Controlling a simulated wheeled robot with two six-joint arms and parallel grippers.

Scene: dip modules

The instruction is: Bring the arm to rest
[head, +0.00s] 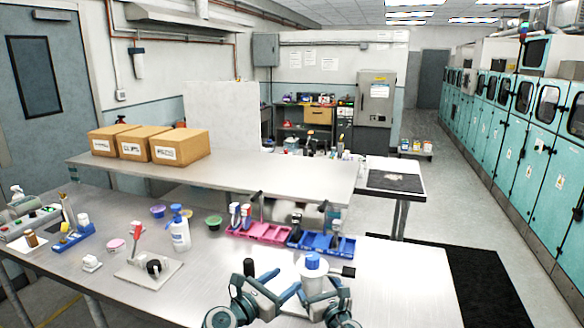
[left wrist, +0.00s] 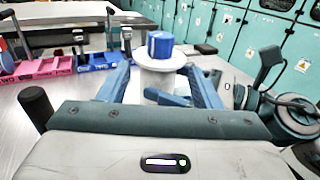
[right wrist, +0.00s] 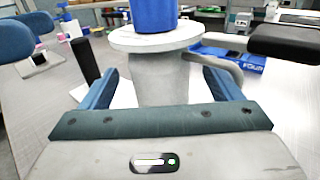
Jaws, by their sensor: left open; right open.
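My left gripper (head: 280,284) is open in front of a white round-topped stand (head: 313,283) with a blue piece (head: 312,262) on top. In the left wrist view the stand (left wrist: 160,80) shows between the blue fingers, beyond their tips. My right gripper (head: 322,293) is also open, close to the same stand. In the right wrist view the stand's pale column (right wrist: 160,80) rises between the fingers; I cannot tell whether they touch it. Nothing is clearly held by either gripper.
A pink tray (head: 262,230) and a blue tray (head: 322,244) lie behind the stand. Boxes (head: 180,146) sit on the raised shelf. The table's right front (head: 410,290) is clear.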

